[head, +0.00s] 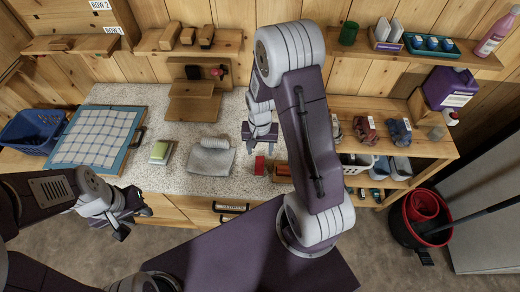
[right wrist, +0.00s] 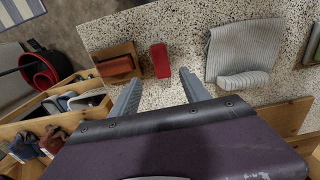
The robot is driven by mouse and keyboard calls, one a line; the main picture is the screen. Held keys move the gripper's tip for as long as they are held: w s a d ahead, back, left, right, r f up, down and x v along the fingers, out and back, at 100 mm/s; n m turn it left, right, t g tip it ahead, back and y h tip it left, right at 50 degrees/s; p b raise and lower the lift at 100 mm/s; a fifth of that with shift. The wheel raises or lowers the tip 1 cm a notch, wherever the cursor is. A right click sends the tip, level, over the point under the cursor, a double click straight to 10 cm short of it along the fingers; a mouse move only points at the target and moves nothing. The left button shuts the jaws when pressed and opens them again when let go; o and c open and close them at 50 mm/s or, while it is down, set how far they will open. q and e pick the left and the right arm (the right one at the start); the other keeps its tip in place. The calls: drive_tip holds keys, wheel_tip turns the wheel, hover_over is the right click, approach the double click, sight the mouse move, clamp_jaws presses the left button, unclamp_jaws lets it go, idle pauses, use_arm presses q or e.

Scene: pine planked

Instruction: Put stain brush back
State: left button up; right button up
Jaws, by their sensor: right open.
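A small red block (head: 259,165), which may be the stain brush, lies on the speckled counter; it also shows in the right wrist view (right wrist: 160,60). Beside it, a brown-red block lies on a wooden tray (head: 281,172), clearer in the right wrist view (right wrist: 116,66). I cannot tell for certain which is the stain brush. My right gripper (head: 260,136) is open and empty above the counter; its two fingers (right wrist: 160,92) point toward the red block, apart from it. My left gripper (head: 132,224) looks open and empty, in front of the counter.
A grey folded cloth (head: 211,160) and a green-yellow sponge-like block (head: 160,152) lie on the counter. A checked cloth on a blue board (head: 70,163) and a blue basket (head: 32,131) are at left. Shelves (head: 390,108) and a red bucket (head: 424,205) stand at right.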

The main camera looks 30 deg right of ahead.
drive_tip(key=s+a+r+n+t, duration=0.1)
drive_tip(key=s+a+r+n, duration=0.45)
drive_tip(key=s+r, duration=0.4)
use_arm(q)
wheel_tip(320, 180, down, 11)
drive_tip(key=b, duration=1.1)
use_arm(e)
wheel_tip(320, 180, down, 11)
drive_tip(key=w, duration=0.1)
drive_tip(key=shift+d+r+n, duration=0.15)
drive_tip(key=shift+d+n, duration=0.2)
use_arm(q)
drive_tip(key=shift+f, duration=0.1)
use_arm(e)
drive_tip(key=shift+w, duration=0.1)
drive_tip(key=shift+a, duration=0.15)
